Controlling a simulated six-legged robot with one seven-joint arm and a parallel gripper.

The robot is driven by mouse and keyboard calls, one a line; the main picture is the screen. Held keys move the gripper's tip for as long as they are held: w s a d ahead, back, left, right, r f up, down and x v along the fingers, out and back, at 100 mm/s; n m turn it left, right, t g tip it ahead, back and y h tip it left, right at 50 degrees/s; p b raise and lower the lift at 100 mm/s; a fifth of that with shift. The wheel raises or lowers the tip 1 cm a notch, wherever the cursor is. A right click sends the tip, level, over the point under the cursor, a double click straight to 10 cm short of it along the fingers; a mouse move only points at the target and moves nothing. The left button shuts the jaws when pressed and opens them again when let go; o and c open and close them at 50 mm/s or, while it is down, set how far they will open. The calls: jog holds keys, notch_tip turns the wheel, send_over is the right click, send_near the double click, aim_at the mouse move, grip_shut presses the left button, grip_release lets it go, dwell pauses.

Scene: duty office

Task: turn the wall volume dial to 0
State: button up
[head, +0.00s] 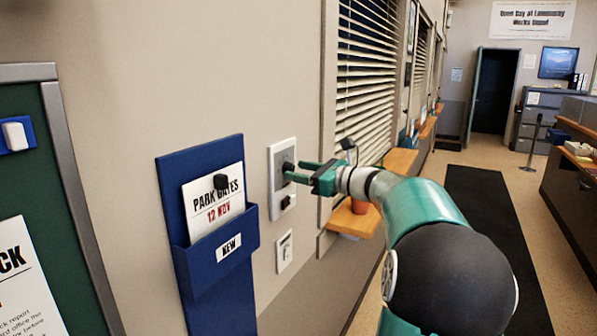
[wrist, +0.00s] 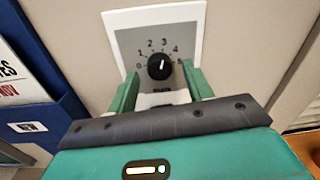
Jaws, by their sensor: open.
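The volume dial (wrist: 160,66) is a round black knob on a grey plate with a white frame (wrist: 195,22) on the wall. Its white pointer line points up and slightly right, close to the 3. The numbers run clockwise from 0 at the left; the far right end is partly hidden by a finger. My gripper (wrist: 161,77) is open, with one green finger on each side of the knob; I cannot tell whether they touch it. In the head view my gripper (head: 294,173) reaches the wall plate (head: 280,152), with the dial (head: 288,167) at its fingertips.
A blue wall pocket (head: 203,262) holding a PARK GATES card (head: 213,203) hangs left of the plate. A small white switch (head: 284,251) sits below it. Window blinds (head: 365,75) and a wooden ledge (head: 352,220) are to the right. A dark floor mat (head: 485,225) runs along the corridor.

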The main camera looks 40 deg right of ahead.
jog(key=shift+w+a, duration=0.15)
jog(key=shift+w, duration=0.35)
jog(key=c, duration=1)
jog(key=shift+n, duration=0.4)
jog(key=n, duration=1)
jog(key=shift+n, duration=0.4)
jog(key=n, duration=0.5)
jog(key=shift+f+n+y, duration=0.1)
jog(key=shift+n+y, duration=0.3)
jog(key=n, duration=0.5)
jog(key=shift+y, duration=0.3)
jog(key=shift+o, duration=0.2)
